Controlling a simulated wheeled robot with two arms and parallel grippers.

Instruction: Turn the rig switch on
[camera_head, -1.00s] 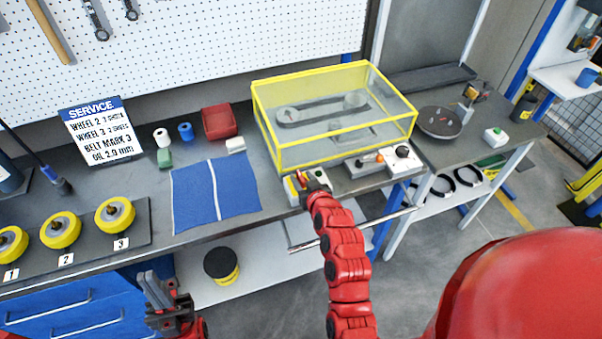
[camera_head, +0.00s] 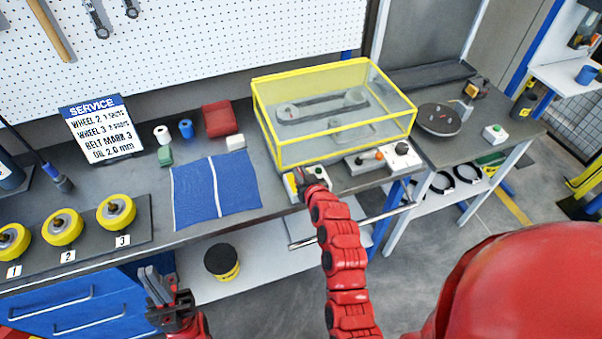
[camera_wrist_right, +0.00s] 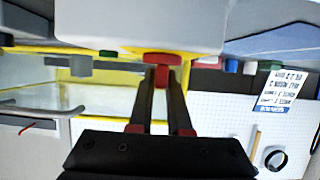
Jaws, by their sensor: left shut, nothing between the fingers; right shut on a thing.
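The rig is a belt on two pulleys (camera_head: 320,105) under a clear guard with a yellow frame (camera_head: 345,128). A small white and yellow box (camera_head: 290,186) sits at the bench edge in front of the guard. My right gripper (camera_head: 309,177) is at this box and covers much of it. In the right wrist view my right gripper (camera_wrist_right: 160,80) is shut on a small red handle (camera_wrist_right: 162,60) beside a pale housing (camera_wrist_right: 140,22). Whether the switch is on or off cannot be read. My left gripper (camera_head: 158,286) is shut and empty, in front of the bench.
A blue cloth (camera_head: 235,184), red bin (camera_head: 219,118) and yellow wheels (camera_head: 116,212) lie to the left.

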